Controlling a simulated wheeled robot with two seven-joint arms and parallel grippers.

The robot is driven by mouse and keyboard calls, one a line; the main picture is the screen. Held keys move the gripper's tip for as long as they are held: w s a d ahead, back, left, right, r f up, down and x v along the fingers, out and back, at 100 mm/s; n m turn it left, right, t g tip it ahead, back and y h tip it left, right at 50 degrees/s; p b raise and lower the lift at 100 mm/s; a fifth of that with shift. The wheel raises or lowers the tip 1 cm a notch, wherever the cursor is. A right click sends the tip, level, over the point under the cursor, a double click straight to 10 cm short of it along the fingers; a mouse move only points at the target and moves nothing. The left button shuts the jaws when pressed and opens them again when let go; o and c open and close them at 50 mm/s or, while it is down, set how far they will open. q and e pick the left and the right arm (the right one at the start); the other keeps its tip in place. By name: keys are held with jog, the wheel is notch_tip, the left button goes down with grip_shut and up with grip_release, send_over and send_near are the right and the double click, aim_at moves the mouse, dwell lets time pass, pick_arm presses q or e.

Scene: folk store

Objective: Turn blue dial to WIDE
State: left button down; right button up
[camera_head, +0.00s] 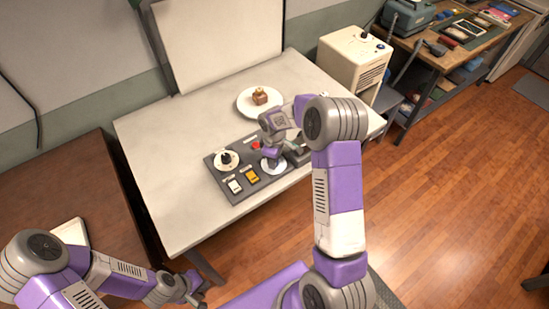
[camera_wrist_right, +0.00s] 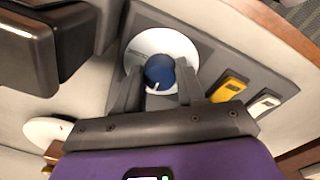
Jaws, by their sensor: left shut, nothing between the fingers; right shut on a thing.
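The blue dial (camera_wrist_right: 158,66) sits on a white round plate (camera_wrist_right: 187,45) on the grey panel. A white pointer line on it points toward the bottom of the right wrist view. My right gripper (camera_wrist_right: 160,77) has one finger on each side of the dial and is shut on it. In the head view the white plate (camera_head: 276,168) shows, but my right gripper (camera_head: 271,155) covers most of the dial. No WIDE label can be read. My left gripper (camera_head: 196,294) is shut and empty, low at the left and away from the panel.
The grey panel (camera_head: 213,165) on the white table also carries a black dial (camera_head: 226,158), a red button (camera_head: 256,145), a white switch (camera_head: 235,186) and a yellow switch (camera_head: 252,175). A plate (camera_head: 246,106) with a small brown item stands behind. The table's left side is clear.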

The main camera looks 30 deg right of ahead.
jog(key=o, duration=1)
jog(key=shift+o, duration=0.2)
notch_tip(320, 180, up, 8)
jog(key=shift+s+a+f+p, duration=0.1)
jog(key=shift+a+f+p, duration=0.1)
jog(key=shift+p, duration=0.1)
